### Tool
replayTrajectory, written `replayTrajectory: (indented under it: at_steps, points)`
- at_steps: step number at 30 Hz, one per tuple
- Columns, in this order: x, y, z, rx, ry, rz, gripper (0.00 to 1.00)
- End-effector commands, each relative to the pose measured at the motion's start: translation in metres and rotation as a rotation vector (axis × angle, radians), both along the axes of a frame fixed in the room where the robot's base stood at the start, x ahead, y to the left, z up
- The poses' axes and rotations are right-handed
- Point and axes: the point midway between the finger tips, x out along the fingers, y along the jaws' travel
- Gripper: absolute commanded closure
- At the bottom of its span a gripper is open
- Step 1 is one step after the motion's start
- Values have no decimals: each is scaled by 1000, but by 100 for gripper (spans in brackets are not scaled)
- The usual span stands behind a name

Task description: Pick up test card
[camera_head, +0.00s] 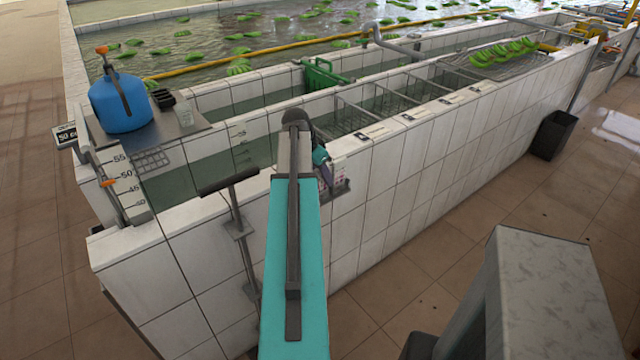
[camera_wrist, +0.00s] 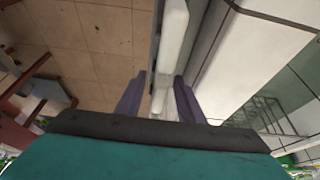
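I cannot single out the test card with certainty. A small rack (camera_head: 341,189) with pale, pinkish pieces in it hangs on the outer face of the tiled wall, just right of my arm in the head view. My gripper (camera_wrist: 158,88) has two purple fingers, apart, with nothing seen held between them. A white strip along the wall runs behind the gap between the fingers. In the head view, my arm hides most of the gripper, and a purple part of it shows beside the rack.
The tiled wall (camera_head: 385,190) borders water tanks with bananas. A blue jug (camera_head: 121,103) stands on a metal shelf at left. Small cards or labels (camera_head: 371,131) lie along the wall top. A black bin (camera_head: 553,135) stands at right.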

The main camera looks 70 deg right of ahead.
Motion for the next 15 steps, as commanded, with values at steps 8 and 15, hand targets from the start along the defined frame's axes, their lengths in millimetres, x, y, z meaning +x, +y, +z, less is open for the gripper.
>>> replayTrajectory:
  at_steps: [8, 15]
  points:
    - [-4, -6, -18, 1, 0, 1, 66]
    - [-4, -7, -20, 0, 0, 1, 66]
